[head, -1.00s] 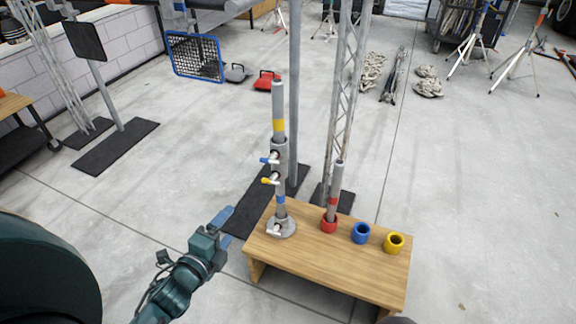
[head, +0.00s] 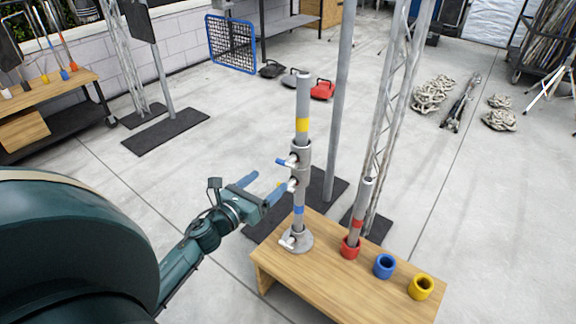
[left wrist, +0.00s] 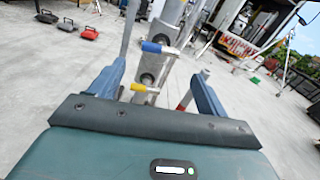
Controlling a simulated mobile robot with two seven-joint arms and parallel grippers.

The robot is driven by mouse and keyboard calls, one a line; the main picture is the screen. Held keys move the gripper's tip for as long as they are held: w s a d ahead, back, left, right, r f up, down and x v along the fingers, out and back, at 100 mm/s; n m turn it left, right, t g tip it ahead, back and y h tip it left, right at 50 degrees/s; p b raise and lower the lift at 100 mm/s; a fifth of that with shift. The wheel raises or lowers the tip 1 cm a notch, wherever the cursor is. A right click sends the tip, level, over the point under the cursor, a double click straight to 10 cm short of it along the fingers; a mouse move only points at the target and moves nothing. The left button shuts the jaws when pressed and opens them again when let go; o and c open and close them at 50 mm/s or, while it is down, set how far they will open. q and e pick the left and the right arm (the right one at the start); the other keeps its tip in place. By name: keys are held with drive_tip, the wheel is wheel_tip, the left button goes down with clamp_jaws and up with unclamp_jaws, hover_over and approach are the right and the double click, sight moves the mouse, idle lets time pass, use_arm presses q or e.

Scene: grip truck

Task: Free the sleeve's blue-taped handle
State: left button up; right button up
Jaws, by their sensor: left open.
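The grey sleeve (head: 301,165) sits around an upright grey pole (head: 303,95) with yellow and blue bands, standing in a round base (head: 296,239) on a wooden bench (head: 325,272). The blue-taped handle (head: 284,162) sticks out left from the sleeve's upper part; it also shows in the left wrist view (left wrist: 152,47). The yellow-taped handle (left wrist: 139,88) is below it, mostly hidden by a finger in the head view. My left gripper (head: 271,181) is open and empty, just left of the sleeve. In the left wrist view both handles appear between its fingers; contact cannot be told. My right gripper is out of view.
A shorter pole (head: 359,215) stands in a red cup (head: 350,248) on the bench, with a blue cup (head: 384,266) and a yellow cup (head: 420,287) to its right. A grey post (head: 342,110) and a lattice truss (head: 394,110) rise behind.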

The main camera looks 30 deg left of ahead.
sight(287, 166)
use_arm(q)
drive_tip(key=w, duration=0.9)
drive_tip(key=shift+d, duration=0.4)
drive_tip(key=shift+c, duration=0.4)
drive_tip(key=c, duration=0.9)
